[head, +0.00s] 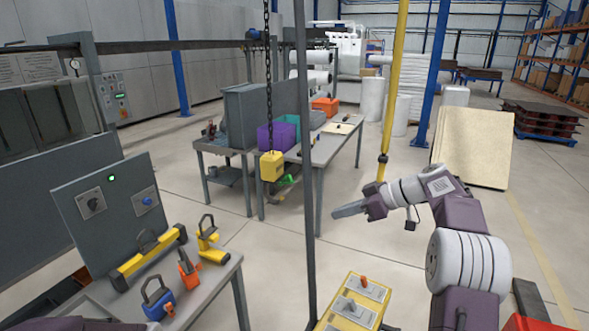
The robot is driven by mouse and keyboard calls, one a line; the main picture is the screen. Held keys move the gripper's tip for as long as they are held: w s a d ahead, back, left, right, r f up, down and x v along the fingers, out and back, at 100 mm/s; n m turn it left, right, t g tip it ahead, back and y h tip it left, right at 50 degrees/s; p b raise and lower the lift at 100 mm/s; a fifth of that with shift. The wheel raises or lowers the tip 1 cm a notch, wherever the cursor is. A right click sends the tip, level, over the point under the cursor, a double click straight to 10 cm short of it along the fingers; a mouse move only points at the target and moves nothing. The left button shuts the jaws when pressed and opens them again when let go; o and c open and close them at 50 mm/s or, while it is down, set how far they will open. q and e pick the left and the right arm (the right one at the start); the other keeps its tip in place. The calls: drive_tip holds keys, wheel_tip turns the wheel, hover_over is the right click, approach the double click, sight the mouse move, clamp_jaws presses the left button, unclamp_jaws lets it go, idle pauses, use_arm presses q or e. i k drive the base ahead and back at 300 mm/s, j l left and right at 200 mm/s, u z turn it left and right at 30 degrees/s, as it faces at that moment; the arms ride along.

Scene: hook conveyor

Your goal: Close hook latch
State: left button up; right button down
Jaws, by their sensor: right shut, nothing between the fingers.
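A yellow hook block (271,166) hangs on a dark chain (267,80) left of the picture's middle. Under it is a small hook with a green latch (287,181) sticking out to the right; it is too small to tell whether the latch is open or closed. My right gripper (340,211) is shut and empty. It points left, to the right of the hook and a little lower in the picture, apart from it. A dark upright post (305,150) stands between them in the picture. My left gripper is not in view.
A grey workbench (205,285) at the lower left holds a control panel (110,205) and yellow, orange and blue tools. A yellow box with switches (352,302) is at the bottom middle. Tables with bins (279,132) stand behind the hook. A yellow pole (393,95) rises behind my right gripper.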

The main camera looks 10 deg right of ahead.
sight(289, 180)
drive_tip(key=i, duration=1.1)
